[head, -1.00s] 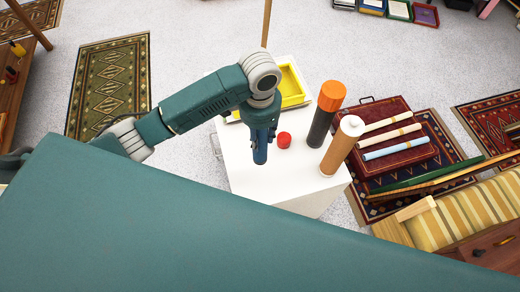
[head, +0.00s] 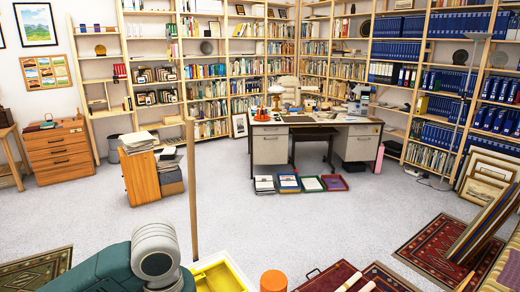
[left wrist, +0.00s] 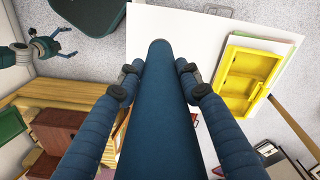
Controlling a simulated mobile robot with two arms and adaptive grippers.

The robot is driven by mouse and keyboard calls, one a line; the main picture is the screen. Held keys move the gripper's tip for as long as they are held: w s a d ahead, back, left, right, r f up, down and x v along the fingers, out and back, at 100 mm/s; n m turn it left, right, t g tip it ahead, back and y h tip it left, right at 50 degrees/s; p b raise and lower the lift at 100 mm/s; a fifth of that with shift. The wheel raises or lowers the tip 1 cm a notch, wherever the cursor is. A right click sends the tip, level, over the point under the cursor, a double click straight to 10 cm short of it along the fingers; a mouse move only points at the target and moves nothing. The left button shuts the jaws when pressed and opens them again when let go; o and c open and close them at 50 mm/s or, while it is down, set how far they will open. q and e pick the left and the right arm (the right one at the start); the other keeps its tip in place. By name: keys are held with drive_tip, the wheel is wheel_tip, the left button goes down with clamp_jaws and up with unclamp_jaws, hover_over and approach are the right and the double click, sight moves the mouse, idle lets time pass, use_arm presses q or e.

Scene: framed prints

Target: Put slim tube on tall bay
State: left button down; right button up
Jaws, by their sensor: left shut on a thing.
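A slim dark blue tube (left wrist: 160,110) fills the middle of the left wrist view, pointing away from me. My left gripper (left wrist: 158,76) is shut on it, one finger along each side. In the head view only my left arm's teal and grey joint shows at the bottom; the gripper and tube are out of frame. My right gripper (left wrist: 62,42) shows at the upper left of the left wrist view, fingers apart and empty. Tall wooden shelf bays (head: 205,70) line the walls in the head view; which one is the tall bay I cannot tell.
A white top (left wrist: 185,28) with a yellow tray (left wrist: 245,78) lies below the tube. An orange-capped tube (head: 273,281) stands at the bottom. A wooden pole (head: 192,190) rises nearby. A desk (head: 315,140) stands at the back, with open grey floor before it.

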use_arm(q)
drive_tip(key=s+a+r+n+b, duration=0.1)
drive_tip(key=s+a+n+b, duration=0.1)
drive_tip(key=s, duration=0.3)
drive_tip(key=shift+s+a+n, duration=0.2)
drive_tip(key=shift+a+n, duration=0.35)
drive_tip(key=shift+n, duration=0.15)
use_arm(e)
wheel_tip(320, 180, down, 3)
drive_tip(key=shift+a, duration=0.15)
use_arm(q)
drive_tip(key=shift+w, duration=0.1)
